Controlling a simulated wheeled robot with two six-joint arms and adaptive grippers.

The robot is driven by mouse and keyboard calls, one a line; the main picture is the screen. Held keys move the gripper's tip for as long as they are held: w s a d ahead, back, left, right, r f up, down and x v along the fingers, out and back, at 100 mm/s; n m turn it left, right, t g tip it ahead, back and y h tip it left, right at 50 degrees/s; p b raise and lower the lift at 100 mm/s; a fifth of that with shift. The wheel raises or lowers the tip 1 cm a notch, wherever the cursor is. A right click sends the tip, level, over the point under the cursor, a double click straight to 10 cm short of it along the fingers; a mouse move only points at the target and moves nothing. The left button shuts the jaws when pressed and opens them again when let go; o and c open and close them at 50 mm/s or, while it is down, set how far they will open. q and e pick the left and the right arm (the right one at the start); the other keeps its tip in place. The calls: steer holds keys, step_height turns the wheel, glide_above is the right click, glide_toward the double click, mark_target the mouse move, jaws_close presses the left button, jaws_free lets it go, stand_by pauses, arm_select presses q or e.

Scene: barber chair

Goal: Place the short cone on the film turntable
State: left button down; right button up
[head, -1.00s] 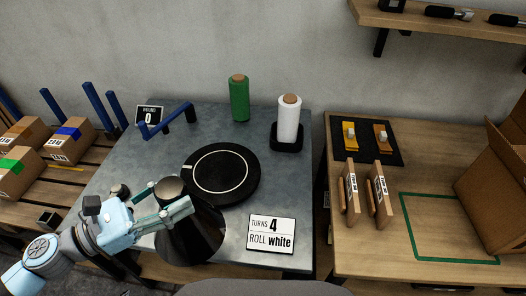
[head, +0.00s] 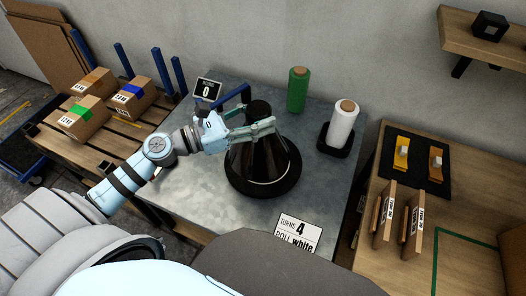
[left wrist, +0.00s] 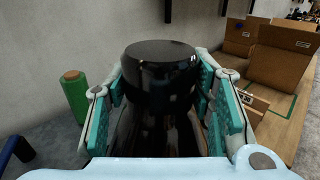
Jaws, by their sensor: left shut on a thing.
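The short cone (head: 258,158) is black and glossy with a flat top. In the head view it is upright over the black film turntable (head: 262,189), whose rim and part of its white ring show around the cone's base. I cannot tell whether the base touches the turntable. My left gripper (head: 262,128) is shut on the upper part of the cone, with a finger on each side. In the left wrist view the cone (left wrist: 160,85) stands between the teal finger pads. My right gripper is not in view.
A green film roll (head: 297,89) and a white film roll (head: 341,124) in a black holder stand behind and right of the turntable. A blue bar (head: 233,97) is close behind my gripper. A sign (head: 298,234) reads turns 4, roll white. Cartons (head: 130,98) lie on a pallet at left.

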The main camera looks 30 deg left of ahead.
arm_select(q)
steer(key=w+a+r+n+t+y+p, duration=0.2)
steer(key=w+a+r+n+y+p, duration=0.15)
steer(key=w+r+p, duration=0.35)
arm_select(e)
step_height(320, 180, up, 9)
arm_select(q)
steer(key=shift+m+y, duration=0.25)
steer(key=f+b, duration=0.3)
steer(key=f, duration=0.2)
steer(key=f+b, duration=0.4)
steer(key=f, duration=0.2)
steer(key=w+d+f+b, duration=0.1)
steer(key=f+b, duration=0.2)
steer(key=f, duration=0.3)
steer(key=shift+b, duration=0.35)
steer(key=shift+f+b, duration=1.15)
steer(key=shift+f, duration=0.9)
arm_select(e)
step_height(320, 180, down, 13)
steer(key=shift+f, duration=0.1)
arm_select(q)
steer(key=shift+f, duration=0.15)
steer(key=c, duration=0.8)
jaws_free()
steer(key=shift+o, duration=0.2)
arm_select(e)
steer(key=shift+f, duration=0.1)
